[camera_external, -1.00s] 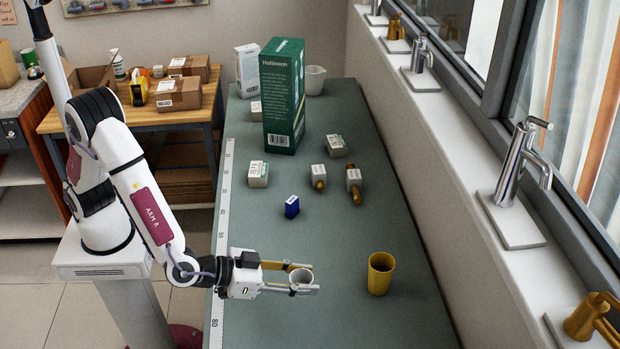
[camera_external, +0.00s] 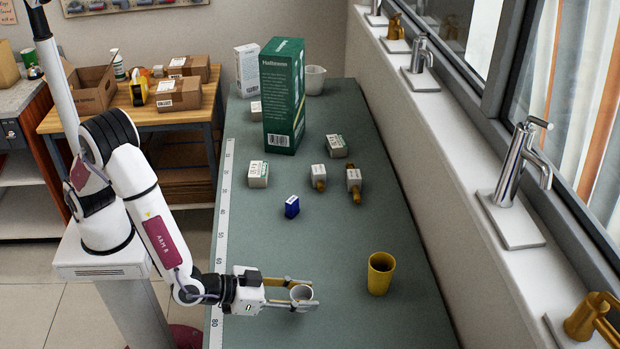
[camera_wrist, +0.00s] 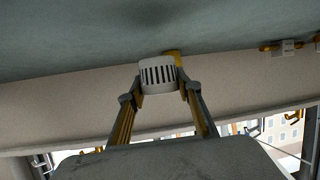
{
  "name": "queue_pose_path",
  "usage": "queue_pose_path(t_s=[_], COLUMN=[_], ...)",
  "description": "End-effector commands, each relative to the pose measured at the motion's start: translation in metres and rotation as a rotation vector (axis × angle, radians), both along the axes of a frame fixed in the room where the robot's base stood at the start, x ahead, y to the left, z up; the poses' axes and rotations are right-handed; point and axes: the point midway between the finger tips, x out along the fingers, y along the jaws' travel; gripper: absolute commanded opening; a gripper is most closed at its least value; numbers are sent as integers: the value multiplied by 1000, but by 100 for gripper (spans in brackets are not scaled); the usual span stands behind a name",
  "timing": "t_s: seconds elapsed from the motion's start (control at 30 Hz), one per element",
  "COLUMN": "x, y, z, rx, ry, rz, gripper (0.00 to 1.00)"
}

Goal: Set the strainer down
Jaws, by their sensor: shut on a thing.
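The strainer (camera_external: 302,293) is a small white cup-like piece held between the fingertips of my gripper (camera_external: 302,297) near the front of the green counter (camera_external: 345,225). In the wrist view the strainer (camera_wrist: 158,74) shows a slotted face, and my gripper (camera_wrist: 160,84) pinches it from both sides. I cannot tell whether its underside touches the counter or is a little above it.
A yellow cup (camera_external: 381,273) stands to the right of my gripper.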

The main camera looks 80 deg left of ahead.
Motion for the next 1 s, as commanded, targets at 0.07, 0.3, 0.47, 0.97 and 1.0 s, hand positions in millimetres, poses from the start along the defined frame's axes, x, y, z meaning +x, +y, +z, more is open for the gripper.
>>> queue_pose_path(t_s=[0.07, 0.3, 0.47, 0.97, 1.0], x=[0, 0, 0, 0, 0], y=[0, 0, 0, 0, 0], z=[-2, -2, -5, -39, -39], rx=[1, 0, 1, 0, 0], ry=[0, -1, 0, -1, -1], rz=[0, 0, 0, -1, -1], gripper=[23, 23, 23, 23, 23])
